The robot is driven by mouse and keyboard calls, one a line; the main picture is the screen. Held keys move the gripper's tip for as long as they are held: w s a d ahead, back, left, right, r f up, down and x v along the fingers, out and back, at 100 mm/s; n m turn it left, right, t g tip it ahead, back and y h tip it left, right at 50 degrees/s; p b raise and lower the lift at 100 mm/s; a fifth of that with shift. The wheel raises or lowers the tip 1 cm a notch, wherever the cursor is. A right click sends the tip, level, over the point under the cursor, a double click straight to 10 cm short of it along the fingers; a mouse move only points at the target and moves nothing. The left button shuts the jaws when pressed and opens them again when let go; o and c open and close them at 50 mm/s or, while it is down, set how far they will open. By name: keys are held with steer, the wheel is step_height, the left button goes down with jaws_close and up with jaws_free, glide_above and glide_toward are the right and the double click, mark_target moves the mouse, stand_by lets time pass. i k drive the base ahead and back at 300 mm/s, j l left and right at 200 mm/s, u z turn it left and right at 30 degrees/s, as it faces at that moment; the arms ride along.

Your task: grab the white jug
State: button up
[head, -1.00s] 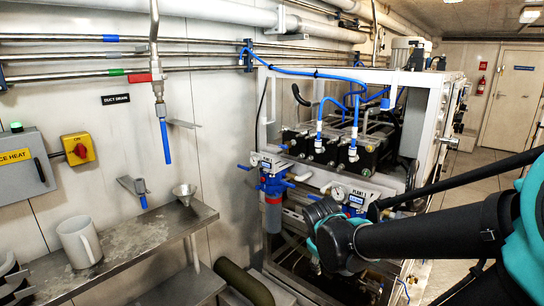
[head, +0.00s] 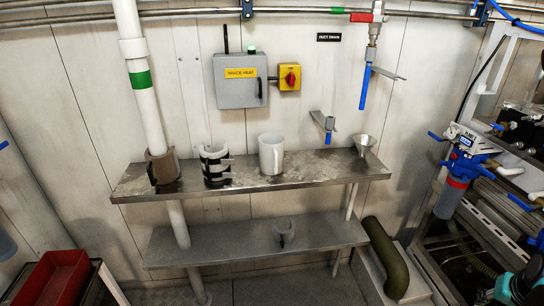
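The white jug (head: 269,154) stands upright on the upper metal shelf (head: 325,168), right of the middle of its length. Its handle appears to face the front. A black-and-white banded vessel (head: 214,165) stands to its left and a metal funnel (head: 364,144) is to its right, both apart from it. My gripper is not in view. Only a teal and black piece of my arm shows at the lower right corner, far from the jug.
A brown collar-like vessel (head: 162,168) sits at the shelf's left end by a white pipe. A small grey mug (head: 285,232) is on the lower shelf (head: 220,240). A red bin (head: 55,280) is lower left. A thick green hose (head: 386,258) and machinery stand right.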

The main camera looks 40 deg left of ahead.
mark_target(273, 157)
steer(key=u, duration=1.8)
